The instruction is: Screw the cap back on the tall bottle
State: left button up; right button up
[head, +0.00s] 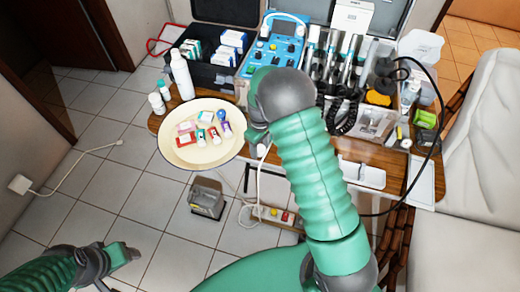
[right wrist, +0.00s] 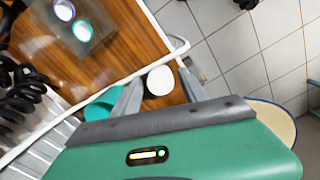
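The tall bottle (head: 181,76) is white and stands upright at the table's left end, its narrow top clear of any gripper. A round white piece, seemingly the cap (right wrist: 160,80), shows in the right wrist view over the brown table edge. My right gripper (right wrist: 161,75) has its fingers apart on either side of this piece, with small gaps visible. In the head view my right arm hides much of that gripper; a small white part (head: 263,149) shows below it. My left gripper (head: 127,254) is low at the left, away from the table, its fingers unclear.
A cream round tray (head: 215,157) with several small coloured items sits left of my right gripper. Small white bottles (head: 157,103) stand near the tall bottle. A blue device (head: 272,47) and open cases fill the table's back. A teal piece (right wrist: 104,103) is beside one right finger.

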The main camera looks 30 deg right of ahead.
aim_at(260, 148)
grip_shut()
jog(key=shift+r, duration=0.6)
notch_tip(260, 148, up, 2)
jog(key=shift+r, duration=0.25)
jog(key=s+a, duration=0.3)
jog(key=a, duration=0.4)
jog(key=s+a+r, duration=0.1)
jog(key=s+a, duration=0.1)
jog(key=a, duration=0.6)
jog(key=shift+s+r+p, duration=0.15)
jog(key=shift+s+p, duration=0.2)
jog(key=shift+s, duration=0.05)
